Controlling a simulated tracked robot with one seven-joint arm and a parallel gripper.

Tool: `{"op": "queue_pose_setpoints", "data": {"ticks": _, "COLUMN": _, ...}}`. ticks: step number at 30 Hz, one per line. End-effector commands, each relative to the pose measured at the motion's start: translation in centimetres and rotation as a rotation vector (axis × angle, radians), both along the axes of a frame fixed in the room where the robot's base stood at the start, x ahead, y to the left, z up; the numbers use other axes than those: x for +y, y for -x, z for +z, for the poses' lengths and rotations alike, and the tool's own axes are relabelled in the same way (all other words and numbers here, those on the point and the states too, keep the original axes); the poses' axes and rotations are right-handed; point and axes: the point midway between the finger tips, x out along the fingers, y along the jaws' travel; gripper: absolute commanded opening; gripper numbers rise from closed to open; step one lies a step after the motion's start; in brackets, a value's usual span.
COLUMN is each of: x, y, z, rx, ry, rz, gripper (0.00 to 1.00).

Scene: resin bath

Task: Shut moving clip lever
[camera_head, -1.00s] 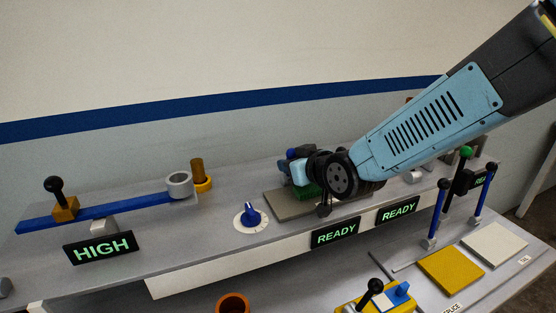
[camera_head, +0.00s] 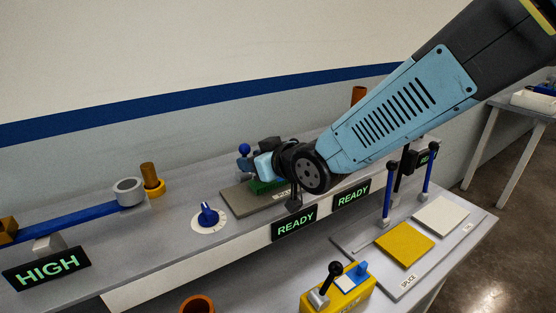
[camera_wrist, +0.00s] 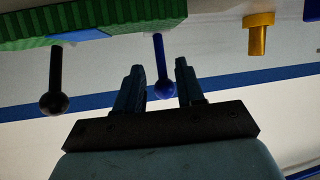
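A green block (camera_head: 262,188) sits on a grey plate (camera_head: 236,202) on the bench, mostly behind my wrist. It also fills the top left of the wrist view (camera_wrist: 95,28). A blue ball-ended lever (camera_wrist: 160,58) stands out from it, between my fingertips in the picture. Its blue ball shows in the head view (camera_head: 244,149). A black ball-ended lever (camera_wrist: 55,85) is to the left, outside the fingers. My gripper (camera_wrist: 158,80) is open; contact with the blue lever cannot be made out. No label marks which lever is the moving clip's.
A blue dial (camera_head: 208,215) is left of the plate. READY signs (camera_head: 295,224) line the shelf front. A yellow block (camera_head: 338,290) with a black lever stands in front. Two blue posts (camera_head: 387,190) stand at right. A yellow cylinder (camera_wrist: 259,35) is right of my fingers.

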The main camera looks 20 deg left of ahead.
Motion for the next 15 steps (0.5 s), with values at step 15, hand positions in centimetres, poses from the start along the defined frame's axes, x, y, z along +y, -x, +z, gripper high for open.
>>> {"op": "queue_pose_setpoints", "data": {"ticks": 15, "x": -5.1, "y": 2.3, "z": 2.3, "rx": -0.005, "ry": 0.0, "rz": 0.0, "gripper": 0.38}}
